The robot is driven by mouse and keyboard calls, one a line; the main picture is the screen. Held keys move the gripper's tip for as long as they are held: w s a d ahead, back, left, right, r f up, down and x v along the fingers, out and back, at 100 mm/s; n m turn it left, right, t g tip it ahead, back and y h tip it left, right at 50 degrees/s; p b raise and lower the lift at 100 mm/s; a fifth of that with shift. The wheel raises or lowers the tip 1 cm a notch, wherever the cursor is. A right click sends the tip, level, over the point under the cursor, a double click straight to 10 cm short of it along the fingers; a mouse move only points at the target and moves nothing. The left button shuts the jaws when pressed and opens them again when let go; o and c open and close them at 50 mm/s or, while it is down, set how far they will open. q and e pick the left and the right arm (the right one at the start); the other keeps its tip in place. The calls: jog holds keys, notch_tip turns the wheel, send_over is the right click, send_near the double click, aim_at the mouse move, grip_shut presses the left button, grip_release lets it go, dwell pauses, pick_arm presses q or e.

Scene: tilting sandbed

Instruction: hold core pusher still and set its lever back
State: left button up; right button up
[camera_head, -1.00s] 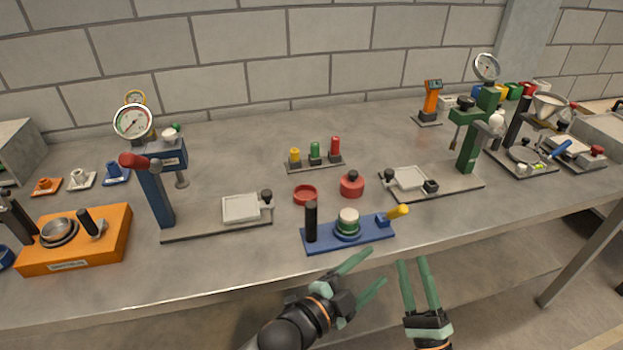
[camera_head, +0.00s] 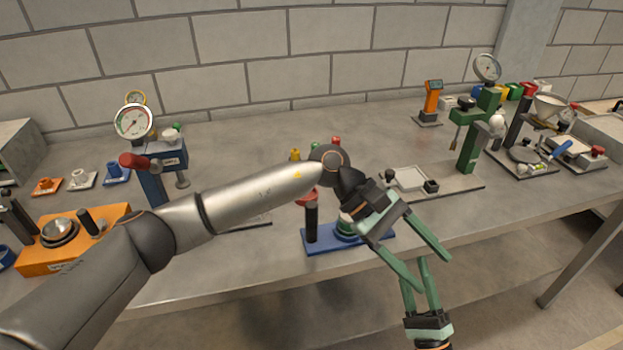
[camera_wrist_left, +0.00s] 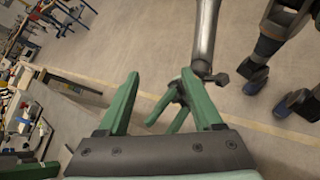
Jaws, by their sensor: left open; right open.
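The core pusher seems to be the blue base plate (camera_head: 322,243) near the front edge of the bench. My right gripper (camera_head: 414,269) is open and empty below that edge, close to the left fingers. The left wrist view shows the open left fingers (camera_wrist_left: 161,74) over floor.
A blue press (camera_head: 153,180) with a gauge and an orange unit (camera_head: 30,262) stand at the left. A green press (camera_head: 470,140) stands at the right. My left arm crosses over the bench and covers part of the middle.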

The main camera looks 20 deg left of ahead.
pick_arm(q)
jog(key=w+a+m+t+y, duration=0.25)
jog(key=w+a+y, duration=0.25)
jog(key=a, duration=0.3)
jog(key=m+t+y, duration=0.1)
jog(key=m+y, duration=0.1)
jog(key=y, duration=0.4)
send_near(311, 227)
jog(key=shift+w+r, duration=0.25)
jog(key=shift+w, duration=0.25)
jog(key=shift+a, duration=0.15)
notch_tip(311, 227, down, 12)
jog(key=shift+f, duration=0.15)
grip_shut()
jog(key=shift+w, duration=0.1)
